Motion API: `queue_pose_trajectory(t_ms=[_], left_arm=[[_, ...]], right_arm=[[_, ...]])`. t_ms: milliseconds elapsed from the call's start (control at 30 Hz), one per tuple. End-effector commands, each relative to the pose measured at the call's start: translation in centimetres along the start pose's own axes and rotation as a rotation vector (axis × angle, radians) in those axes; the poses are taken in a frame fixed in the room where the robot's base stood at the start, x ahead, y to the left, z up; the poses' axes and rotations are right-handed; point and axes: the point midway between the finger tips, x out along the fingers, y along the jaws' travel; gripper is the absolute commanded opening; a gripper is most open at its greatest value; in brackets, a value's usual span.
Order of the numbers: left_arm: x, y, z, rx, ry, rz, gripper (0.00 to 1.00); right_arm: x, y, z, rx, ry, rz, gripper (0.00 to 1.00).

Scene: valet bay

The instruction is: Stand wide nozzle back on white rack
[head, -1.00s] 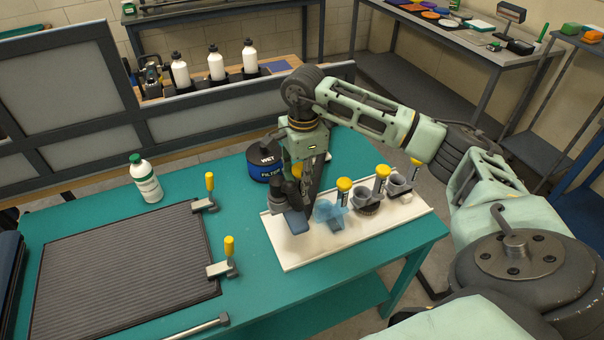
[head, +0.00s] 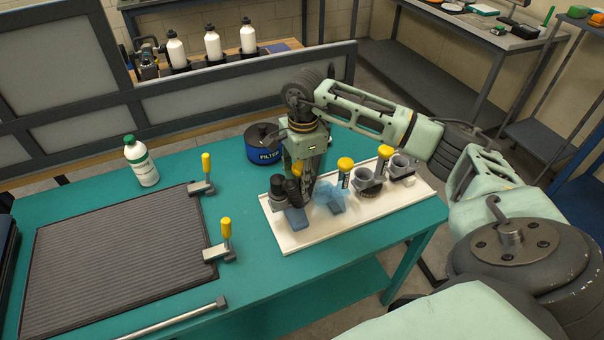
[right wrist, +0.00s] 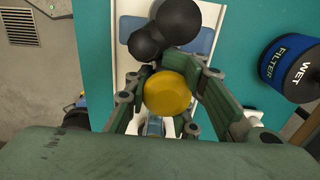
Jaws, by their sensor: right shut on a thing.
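The white rack (head: 294,242) lies at the right end of the teal table. My right gripper (head: 303,187) points down over its left part, shut on the wide nozzle. In the right wrist view, the nozzle's round yellow top (right wrist: 168,92) sits between the fingers. The nozzle's lower part is hidden, so I cannot tell whether it touches the rack. Beside the fingers is a clear blue fan-shaped piece (head: 328,195); I cannot tell whether it belongs to the held nozzle. My left gripper is out of view.
A dark rounded fitting (head: 277,190) stands on the rack close left of the gripper. A blue filter can (head: 263,152) is behind. A ribbed mat (head: 115,260) fills the table's left.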

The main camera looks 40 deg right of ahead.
Motion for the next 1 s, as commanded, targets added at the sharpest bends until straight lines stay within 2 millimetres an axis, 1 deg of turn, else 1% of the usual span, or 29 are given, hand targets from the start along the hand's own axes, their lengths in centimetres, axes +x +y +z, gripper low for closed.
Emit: queue_pose_trajectory(t_ms=[433, 733, 1000], left_arm=[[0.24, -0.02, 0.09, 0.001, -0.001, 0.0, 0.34], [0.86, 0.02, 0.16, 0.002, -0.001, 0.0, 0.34], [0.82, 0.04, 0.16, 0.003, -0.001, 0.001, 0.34]], right_arm=[[-0.14, 0.09, 0.07, 0.0, -0.001, -0.001, 0.0], [0.32, 0.08, 0.04, 0.0, -0.001, -0.001, 0.0], [0.25, 0.08, 0.04, 0.0, -0.001, -0.001, 0.0]])
